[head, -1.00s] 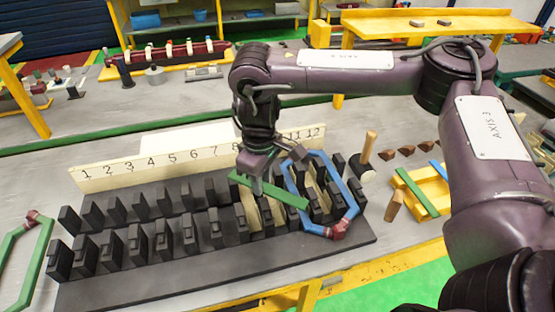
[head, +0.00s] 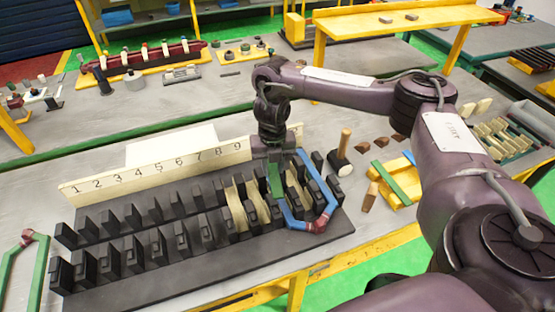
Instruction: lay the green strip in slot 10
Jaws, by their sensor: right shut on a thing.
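My right gripper (head: 272,157) is shut on the green strip (head: 276,182). It holds the strip over the right part of the dark stator block (head: 190,283), by the blue coil's left side. The strip runs roughly along the slots, toward the camera; I cannot tell whether its near end touches the block. The number board (head: 150,172) behind the block shows 1 to 9; the higher numbers, 10 included, are hidden behind my gripper and arm. The blue coil (head: 322,182) lies around teeth at the right end. Pale liners (head: 236,208) show in some slots. My left gripper is out of view.
A mallet (head: 342,152) stands right of the block. A yellow tray (head: 405,195) there carries another green strip (head: 390,183) and a blue one. A green coil (head: 33,275) lies at the left edge. Bare grey table (head: 90,155) lies behind the number board.

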